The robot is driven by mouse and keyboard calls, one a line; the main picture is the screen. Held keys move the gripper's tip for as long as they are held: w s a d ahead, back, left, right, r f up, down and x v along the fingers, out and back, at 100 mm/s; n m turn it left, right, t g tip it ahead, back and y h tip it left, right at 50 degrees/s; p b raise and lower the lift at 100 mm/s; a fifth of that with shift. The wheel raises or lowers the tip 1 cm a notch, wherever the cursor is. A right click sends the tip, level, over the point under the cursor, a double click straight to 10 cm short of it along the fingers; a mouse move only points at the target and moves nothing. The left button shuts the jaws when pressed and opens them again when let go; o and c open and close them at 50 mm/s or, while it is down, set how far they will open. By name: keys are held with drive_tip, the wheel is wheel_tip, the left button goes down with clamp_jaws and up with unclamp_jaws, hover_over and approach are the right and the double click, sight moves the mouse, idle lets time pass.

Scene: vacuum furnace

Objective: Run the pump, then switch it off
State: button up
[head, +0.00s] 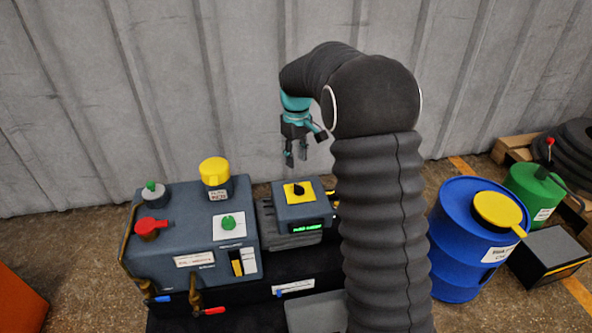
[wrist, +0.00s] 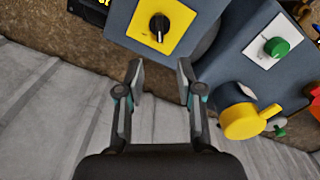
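The pump unit is a dark grey-blue box with a black rotary knob (head: 298,190) on a yellow plate (head: 289,195) on its top. A small green lit display (head: 306,227) is on its front; I cannot read its text for certain. The knob also shows in the wrist view (wrist: 159,24), on its yellow plate (wrist: 181,30), with its bar pointing along the picture's vertical. My gripper (head: 296,157) hangs above and behind the knob, pointing down. In the wrist view my gripper (wrist: 158,75) has its fingers apart with nothing between them. The knob lies beyond the fingertips, untouched.
Left of the knob stands a larger grey-blue unit (head: 180,225) with a green knob (head: 228,222), a yellow cap (head: 214,171), a red knob (head: 150,228) and valve handles. A blue drum (head: 458,250) and a green canister (head: 533,190) stand right. A corrugated wall (head: 130,90) is behind.

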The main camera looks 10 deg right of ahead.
drive_tip(key=shift+r, duration=1.35)
drive_tip(key=s+r+m+t, duration=0.2)
drive_tip(key=s+r+m, duration=0.1)
drive_tip(key=s, duration=1.5)
drive_tip(key=s+r+m+t, duration=0.3)
drive_tip(key=s+r, duration=0.1)
drive_tip(key=s, duration=1.4)
drive_tip(key=shift+d+t, duration=0.3)
drive_tip(key=shift+d, duration=0.05)
drive_tip(key=shift+s, duration=0.1)
